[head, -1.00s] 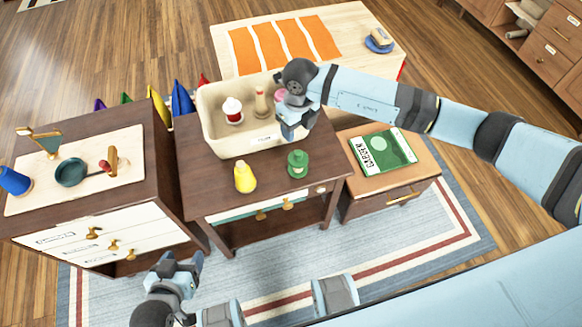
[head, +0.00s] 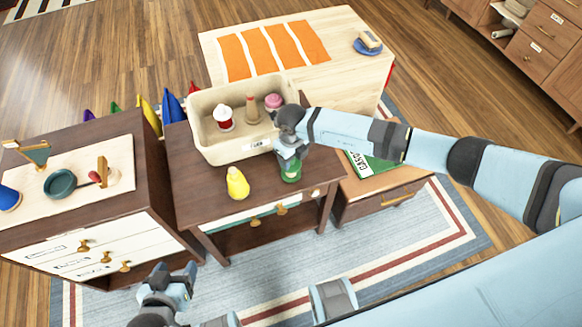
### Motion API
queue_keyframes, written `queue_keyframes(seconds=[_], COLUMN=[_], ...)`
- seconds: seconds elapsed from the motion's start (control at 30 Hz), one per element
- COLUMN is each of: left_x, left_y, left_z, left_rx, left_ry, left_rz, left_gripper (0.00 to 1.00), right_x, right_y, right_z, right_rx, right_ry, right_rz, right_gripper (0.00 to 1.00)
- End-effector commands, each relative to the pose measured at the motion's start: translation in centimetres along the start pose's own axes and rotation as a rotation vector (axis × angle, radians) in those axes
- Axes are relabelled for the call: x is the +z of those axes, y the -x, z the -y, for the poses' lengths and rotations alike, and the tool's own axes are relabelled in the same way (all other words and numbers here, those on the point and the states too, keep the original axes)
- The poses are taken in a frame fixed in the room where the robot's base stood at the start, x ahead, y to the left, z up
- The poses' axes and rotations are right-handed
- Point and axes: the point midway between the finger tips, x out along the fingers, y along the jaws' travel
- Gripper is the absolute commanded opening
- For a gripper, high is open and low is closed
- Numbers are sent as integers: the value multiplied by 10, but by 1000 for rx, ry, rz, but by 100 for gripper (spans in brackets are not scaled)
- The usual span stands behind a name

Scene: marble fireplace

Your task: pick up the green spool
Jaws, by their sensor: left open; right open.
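The green spool (head: 291,174) stands on the dark brown table, near its front right. My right gripper (head: 289,163) is at the top of the green spool and hides its upper part. Its jaws are open, and I cannot tell whether they touch the spool. My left gripper (head: 178,288) is open and empty, low in front of the furniture, far from the spool.
A yellow object (head: 237,184) stands left of the spool. Behind is a beige bin (head: 217,149) holding a red-and-white item (head: 225,121), a tan item (head: 252,108) and a pink item (head: 273,102). A green book (head: 372,163) lies on the right cabinet.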

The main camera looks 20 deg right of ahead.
Motion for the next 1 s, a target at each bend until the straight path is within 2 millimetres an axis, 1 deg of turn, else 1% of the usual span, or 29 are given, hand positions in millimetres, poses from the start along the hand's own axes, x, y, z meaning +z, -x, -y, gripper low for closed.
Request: queue_keyframes(seconds=[0.03, 0.1, 0.3, 0.33, 0.37, 0.4, 0.47, 0.5, 0.57, 0.87, 1.0], left_x=[0, 0, -2, -2, -2, -2, -1, -1, -1, 0, -2], left_y=[0, -1, 0, 0, 0, 0, 0, 0, 0, 1, 1], left_z=[-1, -2, -2, -2, -2, -2, -1, 0, 0, 3, 2], left_rx=[1, 1, 1, 1, 1, 1, 1, 1, 1, 1, 1], left_ry=[3, 5, 4, 4, 3, 2, -1, -3, -6, -14, -10], left_rz=[-1, -2, -4, -4, -4, -4, -3, -3, -2, -1, -2], left_gripper=[65, 65, 65, 65, 65, 65, 65, 65, 65, 65, 65], right_x=[0, 0, 0, 0, 0, 0, 0, 0, 0, 0, 1], right_y=[-5, -8, -9, -9, -9, -9, -9, -9, -9, -8, 0], right_z=[-1, -1, 0, 0, 0, 0, 0, 0, 0, 0, 0], right_rx=[1, 1, 1, 1, 1, 1, 1, 1, 1, 1, 0], right_ry=[1, 1, 1, 1, 1, 1, 1, 1, 1, 1, 1], right_rz=[0, 1, 1, 1, 1, 1, 1, 1, 1, 1, 2], right_gripper=[53, 53, 53, 51, 44, 35, 21, 12, 0, 0, 0])
